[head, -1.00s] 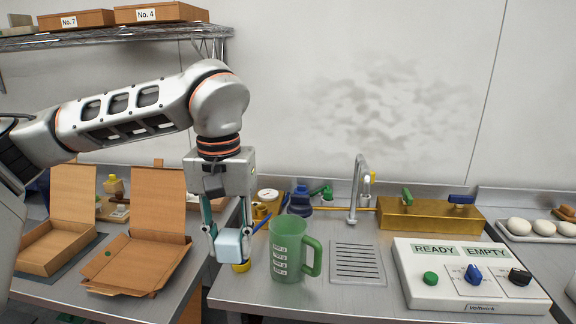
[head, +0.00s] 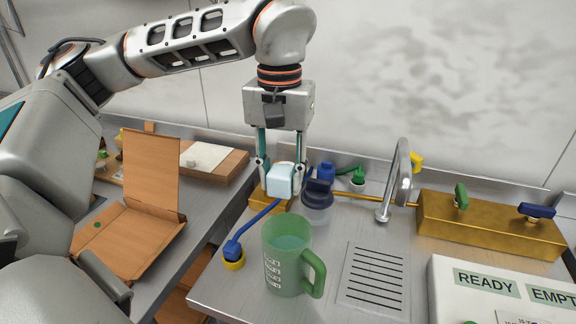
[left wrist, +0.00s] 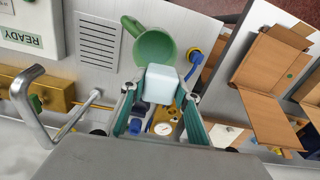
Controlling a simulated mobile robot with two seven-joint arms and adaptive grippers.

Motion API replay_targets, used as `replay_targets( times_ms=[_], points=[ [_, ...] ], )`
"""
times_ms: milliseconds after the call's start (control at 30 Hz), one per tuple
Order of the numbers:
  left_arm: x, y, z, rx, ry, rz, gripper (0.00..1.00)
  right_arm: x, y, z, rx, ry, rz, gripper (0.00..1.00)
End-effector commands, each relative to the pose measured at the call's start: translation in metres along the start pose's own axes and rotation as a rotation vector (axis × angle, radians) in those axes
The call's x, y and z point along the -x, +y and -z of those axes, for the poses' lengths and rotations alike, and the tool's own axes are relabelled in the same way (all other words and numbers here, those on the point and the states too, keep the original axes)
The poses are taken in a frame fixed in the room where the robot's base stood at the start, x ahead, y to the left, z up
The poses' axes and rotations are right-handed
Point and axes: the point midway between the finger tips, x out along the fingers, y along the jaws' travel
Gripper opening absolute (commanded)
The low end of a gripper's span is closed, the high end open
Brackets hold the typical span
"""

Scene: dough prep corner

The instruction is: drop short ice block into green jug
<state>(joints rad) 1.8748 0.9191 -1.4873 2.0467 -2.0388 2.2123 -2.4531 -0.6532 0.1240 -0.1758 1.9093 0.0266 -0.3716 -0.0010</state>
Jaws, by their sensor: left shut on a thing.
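My left gripper (head: 281,180) is shut on the short ice block (head: 280,182), a pale blue-white cube. It holds the block in the air, behind and above the green jug (head: 287,262) in the head view. The jug stands upright on the steel counter, with its handle to the right and white markings on its side. In the left wrist view the ice block (left wrist: 160,84) sits between the fingertips and overlaps the near edge of the jug (left wrist: 155,48). My right gripper does not show.
A blue-ended hose (head: 232,248) lies left of the jug. A dark-lidded clear container (head: 317,200) stands behind it. A slotted drain plate (head: 373,276), a faucet (head: 398,180) and a brass manifold (head: 490,223) are to the right. Open cardboard boxes (head: 140,240) lie at the left.

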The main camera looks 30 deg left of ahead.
Motion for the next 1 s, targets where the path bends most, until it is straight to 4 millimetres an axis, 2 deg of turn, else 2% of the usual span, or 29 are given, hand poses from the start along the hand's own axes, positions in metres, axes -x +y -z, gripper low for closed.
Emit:
replay_targets(
  times_ms=[433,867,900,967,1000],
  points=[
    [-0.046,0.0,-0.001,-0.001,-0.002,0.0,0.08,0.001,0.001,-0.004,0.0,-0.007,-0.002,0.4],
    [-0.053,0.0,0.0,0.0,0.0,-0.001,0.08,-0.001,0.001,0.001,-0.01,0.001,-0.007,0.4],
    [-0.053,0.0,0.0,0.0,0.0,-0.001,0.38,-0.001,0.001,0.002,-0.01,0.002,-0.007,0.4],
    [-0.053,0.0,0.0,0.0,0.0,-0.001,0.5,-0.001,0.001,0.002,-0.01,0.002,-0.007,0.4],
    [-0.053,0.0,0.0,0.0,0.0,-0.001,0.5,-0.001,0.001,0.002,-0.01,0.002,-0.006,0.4]
  ],
)
